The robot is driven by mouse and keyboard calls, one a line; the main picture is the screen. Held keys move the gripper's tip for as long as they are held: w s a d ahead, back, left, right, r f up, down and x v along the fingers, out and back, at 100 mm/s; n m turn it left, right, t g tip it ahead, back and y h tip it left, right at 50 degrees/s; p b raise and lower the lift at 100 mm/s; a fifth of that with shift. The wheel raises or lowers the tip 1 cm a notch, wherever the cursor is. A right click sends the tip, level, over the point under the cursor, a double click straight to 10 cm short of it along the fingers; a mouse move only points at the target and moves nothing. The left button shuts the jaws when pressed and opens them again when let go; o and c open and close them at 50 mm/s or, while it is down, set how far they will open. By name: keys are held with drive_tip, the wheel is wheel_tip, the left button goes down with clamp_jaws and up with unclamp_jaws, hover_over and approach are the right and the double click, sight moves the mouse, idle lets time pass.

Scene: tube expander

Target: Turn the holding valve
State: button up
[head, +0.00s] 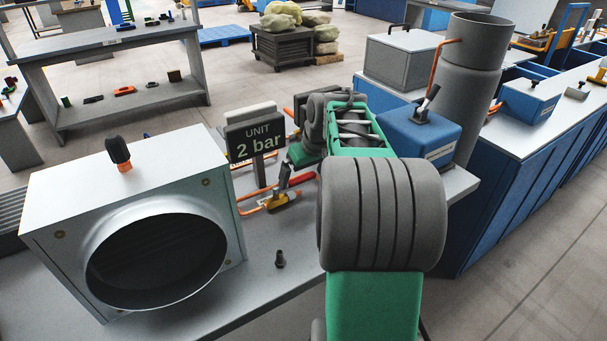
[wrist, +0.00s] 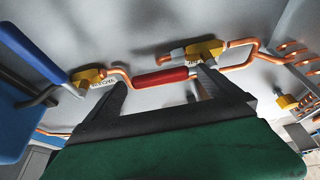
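In the wrist view, a valve with a yellow body (wrist: 205,48) and a red lever handle (wrist: 162,79) sits on a copper pipe line. A second valve has a yellow body (wrist: 88,76) and a long blue handle (wrist: 35,48) at the left. Both bodies carry small labels too small and tilted to read surely, so I cannot tell which is the holding valve. My gripper (wrist: 160,77) is open, its two dark fingers apart, with the red handle showing between their tips; contact is not clear. In the head view the red handle (head: 302,179) shows beside my arm, which hides much of the gripper.
A grey box with a round duct opening (head: 130,190) stands left on the bench. A "2 bar" sign (head: 255,143) rises behind the pipes. A blue box with a black lever (head: 420,135) and a grey cylinder (head: 468,90) stand right. A small black peg (head: 280,259) is in front.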

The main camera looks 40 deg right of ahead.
drive_tip(key=c, duration=2)
